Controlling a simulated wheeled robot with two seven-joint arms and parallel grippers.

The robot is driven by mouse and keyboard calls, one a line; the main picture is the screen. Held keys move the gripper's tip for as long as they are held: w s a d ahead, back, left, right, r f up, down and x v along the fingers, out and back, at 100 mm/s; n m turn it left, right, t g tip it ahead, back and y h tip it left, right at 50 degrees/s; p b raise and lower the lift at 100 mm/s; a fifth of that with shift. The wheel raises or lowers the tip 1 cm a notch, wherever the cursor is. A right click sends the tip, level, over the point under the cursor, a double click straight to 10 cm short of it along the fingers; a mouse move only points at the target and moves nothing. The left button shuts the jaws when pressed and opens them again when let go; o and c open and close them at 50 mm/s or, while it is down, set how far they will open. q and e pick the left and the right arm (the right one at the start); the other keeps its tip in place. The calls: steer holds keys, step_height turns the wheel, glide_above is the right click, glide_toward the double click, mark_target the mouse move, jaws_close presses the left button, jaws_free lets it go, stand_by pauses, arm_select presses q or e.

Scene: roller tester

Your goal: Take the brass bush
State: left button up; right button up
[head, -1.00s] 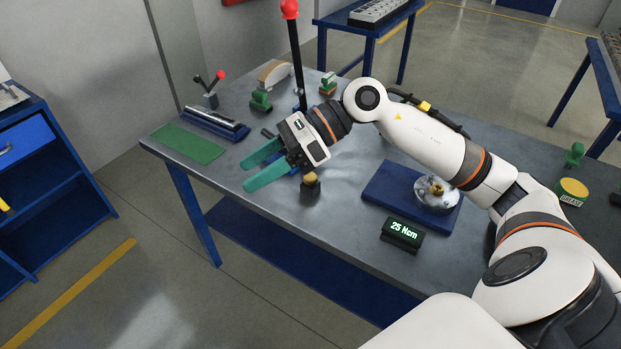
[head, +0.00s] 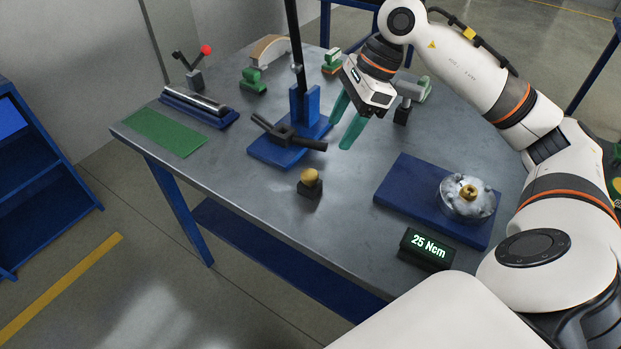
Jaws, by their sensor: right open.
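A small brass bush (head: 468,192) sits in a clear round bowl (head: 465,212) among whitish, frosty lumps. The bowl stands on the right part of a blue plate (head: 405,185). My right gripper (head: 341,130) is open, its two green fingers apart and pointing down toward the table. It is empty, up and left of the bowl and well apart from the bush. My left gripper is not in view.
A blue press with dark handles (head: 285,135) stands left of my right gripper. A yellow-topped black block (head: 310,183) stands in front. A "25 Ncm" display (head: 427,250) lies near the front edge.

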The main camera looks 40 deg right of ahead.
mark_target(310, 174)
steer(key=x, duration=0.4)
steer(key=p+x, duration=0.1)
steer(key=x, duration=0.3)
steer(key=w+x, duration=0.1)
steer(key=x, duration=0.2)
steer(key=shift+w+a+f, duration=0.1)
steer(key=shift+a+f, duration=0.15)
steer(key=shift+a, duration=0.05)
steer(key=shift+w+a+f, duration=0.1)
steer(key=shift+f, duration=0.4)
steer(key=c, duration=1.1)
steer(key=shift+o, duration=0.2)
step_height(310, 174, up, 10)
steer(key=o, duration=0.4)
jaws_close()
